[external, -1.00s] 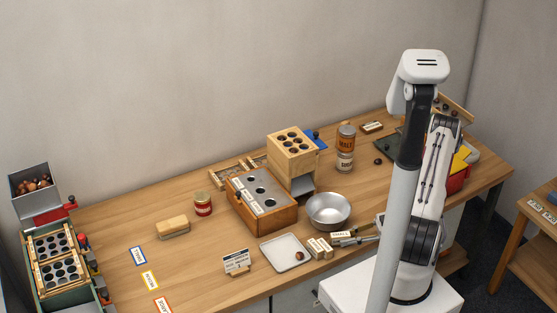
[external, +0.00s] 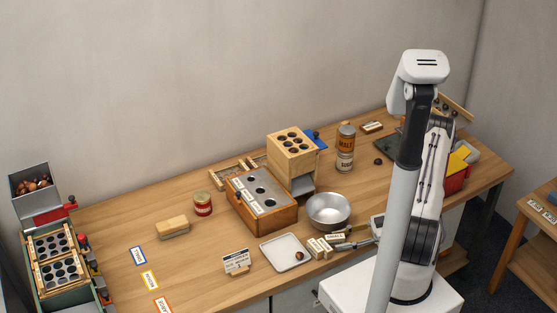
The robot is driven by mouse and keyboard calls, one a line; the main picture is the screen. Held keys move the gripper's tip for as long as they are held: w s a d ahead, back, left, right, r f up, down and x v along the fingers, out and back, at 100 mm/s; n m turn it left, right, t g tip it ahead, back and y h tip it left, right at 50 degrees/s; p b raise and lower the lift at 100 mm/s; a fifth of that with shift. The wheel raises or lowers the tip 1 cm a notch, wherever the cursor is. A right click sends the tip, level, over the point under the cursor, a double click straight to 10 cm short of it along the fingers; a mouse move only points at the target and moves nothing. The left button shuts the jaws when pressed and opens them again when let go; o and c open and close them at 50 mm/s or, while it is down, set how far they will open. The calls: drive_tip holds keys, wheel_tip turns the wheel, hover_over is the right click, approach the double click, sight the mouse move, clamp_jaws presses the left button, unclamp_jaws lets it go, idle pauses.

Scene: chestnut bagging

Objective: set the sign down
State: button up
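A small block with a white label (external: 335,238) sits at the front of the table, right behind the other small labelled blocks (external: 319,248). My gripper (external: 345,245) is low over the table beside this block, its metal fingers reaching in from the right. Whether the fingers touch or grip the block is too small to tell. My arm and the white column hide part of the wrist.
A metal bowl (external: 329,223) is just behind the labelled blocks. A white tray (external: 275,255) with a chestnut is to their left. A wooden box with holes (external: 281,215) stands behind the tray.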

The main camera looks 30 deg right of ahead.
drive_tip(key=shift+d, duration=0.1)
drive_tip(key=shift+v, duration=3.85)
drive_tip(key=shift+w+f, duration=0.1)
drive_tip(key=shift+f, duration=0.05)
drive_tip(key=shift+w+d, duration=0.1)
drive_tip(key=shift+w, duration=0.05)
